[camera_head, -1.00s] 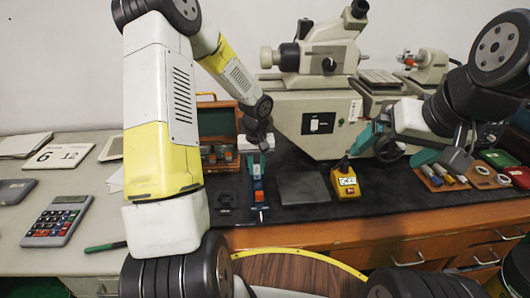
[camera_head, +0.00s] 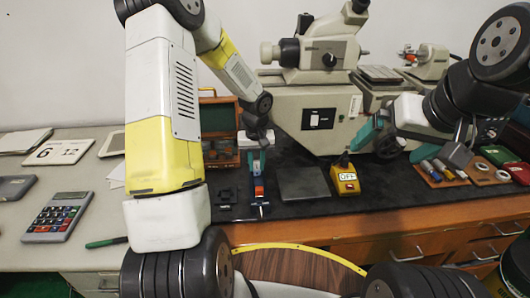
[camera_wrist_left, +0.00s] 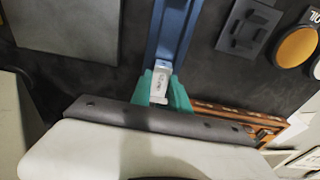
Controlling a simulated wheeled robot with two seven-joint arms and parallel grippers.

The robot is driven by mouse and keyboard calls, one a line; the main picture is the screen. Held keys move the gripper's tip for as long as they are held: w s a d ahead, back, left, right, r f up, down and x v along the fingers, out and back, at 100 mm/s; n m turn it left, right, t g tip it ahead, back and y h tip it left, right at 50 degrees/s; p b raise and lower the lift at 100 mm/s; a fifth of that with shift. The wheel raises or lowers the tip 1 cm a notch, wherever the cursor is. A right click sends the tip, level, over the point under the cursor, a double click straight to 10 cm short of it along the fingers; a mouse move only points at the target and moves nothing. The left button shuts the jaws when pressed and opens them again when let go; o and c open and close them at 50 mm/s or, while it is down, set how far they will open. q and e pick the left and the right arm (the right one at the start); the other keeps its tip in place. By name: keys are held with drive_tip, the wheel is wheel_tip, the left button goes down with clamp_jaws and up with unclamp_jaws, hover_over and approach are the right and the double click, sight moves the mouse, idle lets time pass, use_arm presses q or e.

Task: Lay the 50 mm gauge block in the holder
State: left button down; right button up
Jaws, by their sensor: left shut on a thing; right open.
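The holder (camera_head: 260,209) is a narrow blue channel on the dark mat, with a red part showing along it in the head view. In the left wrist view the blue holder (camera_wrist_left: 174,32) runs away from my fingers. My left gripper (camera_head: 257,160) is over the holder's far end. In the left wrist view its green fingers are shut on a small pale gauge block (camera_wrist_left: 161,78) with a dark marking, too small to read surely. The block is in line with the channel; whether it touches the channel floor I cannot tell. My right gripper (camera_head: 394,147) is open, apart from the holder.
A wooden case (camera_head: 216,124) stands open behind the holder. A flat grey plate (camera_head: 303,183) and a yellow box marked OFF (camera_head: 345,180) lie to the right. A dark slotted piece (camera_head: 226,197) lies left. A large measuring machine (camera_head: 320,115) stands behind.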

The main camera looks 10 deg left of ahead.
use_arm(q)
drive_tip(key=shift+f, duration=0.15)
idle(0.7)
drive_tip(key=c, duration=1.2)
unclamp_jaws()
drive_tip(key=shift+o, duration=0.2)
drive_tip(key=shift+r, duration=4.3)
drive_tip(key=shift+w, duration=0.1)
